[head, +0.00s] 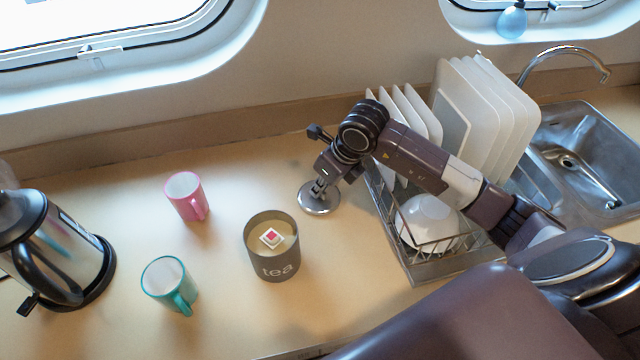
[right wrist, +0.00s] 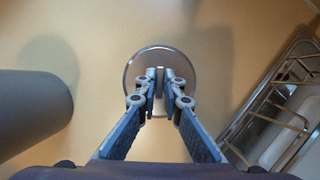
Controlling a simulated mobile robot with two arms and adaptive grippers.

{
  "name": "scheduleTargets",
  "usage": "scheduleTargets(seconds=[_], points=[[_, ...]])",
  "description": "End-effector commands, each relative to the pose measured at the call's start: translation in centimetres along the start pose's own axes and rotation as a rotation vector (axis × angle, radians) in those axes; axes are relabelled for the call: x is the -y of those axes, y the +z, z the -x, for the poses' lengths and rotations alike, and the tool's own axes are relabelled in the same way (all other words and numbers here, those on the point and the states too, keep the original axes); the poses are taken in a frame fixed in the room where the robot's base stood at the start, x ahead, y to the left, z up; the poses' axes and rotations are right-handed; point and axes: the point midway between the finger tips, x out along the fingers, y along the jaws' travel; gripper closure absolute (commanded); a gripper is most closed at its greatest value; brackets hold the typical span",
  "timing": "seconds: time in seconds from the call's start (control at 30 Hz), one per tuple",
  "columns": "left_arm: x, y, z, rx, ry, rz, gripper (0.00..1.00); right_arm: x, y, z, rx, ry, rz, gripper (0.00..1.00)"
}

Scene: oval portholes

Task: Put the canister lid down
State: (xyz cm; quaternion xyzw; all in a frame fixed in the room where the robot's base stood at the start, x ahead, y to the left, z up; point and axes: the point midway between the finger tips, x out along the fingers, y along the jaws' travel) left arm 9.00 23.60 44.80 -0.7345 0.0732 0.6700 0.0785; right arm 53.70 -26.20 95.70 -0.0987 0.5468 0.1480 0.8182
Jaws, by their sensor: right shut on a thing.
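The canister lid (head: 318,207) is a round, shiny metal disc at or just above the counter, between the tea canister and the dish rack. My right gripper (head: 319,188) is above it, shut on its knob. In the right wrist view the lid (right wrist: 150,54) shows beneath the closed fingertips (right wrist: 160,82). I cannot tell whether the lid touches the counter. The open tea canister (head: 272,262) is dark grey and holds a tea bag with a red and white tag. My left gripper is not in view.
A dish rack (head: 425,270) with plates and a bowl stands close right of the lid. A pink mug (head: 184,198), a teal mug (head: 165,287) and a kettle (head: 62,250) are to the left. The sink (head: 590,150) is far right. Counter behind the canister is clear.

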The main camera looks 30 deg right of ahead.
Motion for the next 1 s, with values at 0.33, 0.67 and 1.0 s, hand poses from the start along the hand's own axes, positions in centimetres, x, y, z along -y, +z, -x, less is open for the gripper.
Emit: scheduleTargets(seconds=[0.33,0.67,1.0], points=[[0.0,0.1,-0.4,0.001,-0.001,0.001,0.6,0.0,-0.1,-0.2,0.001,-0.001,0.0,0.88],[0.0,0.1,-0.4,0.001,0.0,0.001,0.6,0.0,-0.1,-0.2,0.001,0.0,0.0,0.75],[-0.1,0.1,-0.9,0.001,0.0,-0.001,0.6,0.2,0.1,2.8,0.005,-0.005,0.002,0.75]])
